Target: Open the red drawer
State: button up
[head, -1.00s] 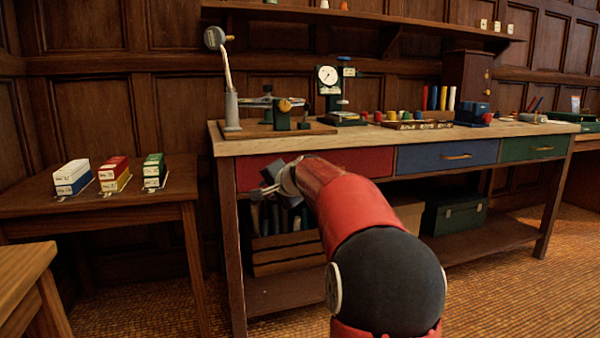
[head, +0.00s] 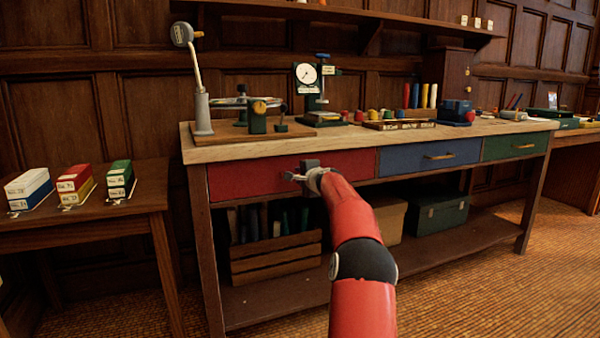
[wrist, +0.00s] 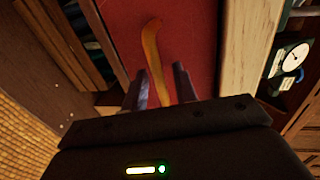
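The red drawer (head: 245,178) is at the left end of the workbench front, and its face looks flush with the bench. Its curved brass handle (wrist: 153,48) shows in the wrist view but is hidden behind my gripper in the head view. My gripper (head: 291,177) is in front of the drawer's middle. In the wrist view my gripper (wrist: 159,72) is open, with one finger on each side of the handle's lower part. Gaps show between the fingers and the handle.
A blue drawer (head: 415,158) and a green drawer (head: 510,146) are to the right. A wooden crate (head: 275,262) and a green box (head: 438,213) sit on the shelf below. A side table (head: 85,227) with card boxes stands left. Gauges stand on the benchtop.

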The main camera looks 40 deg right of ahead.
jog(key=shift+w, duration=0.25)
grip_shut()
jog(key=shift+f, duration=0.1)
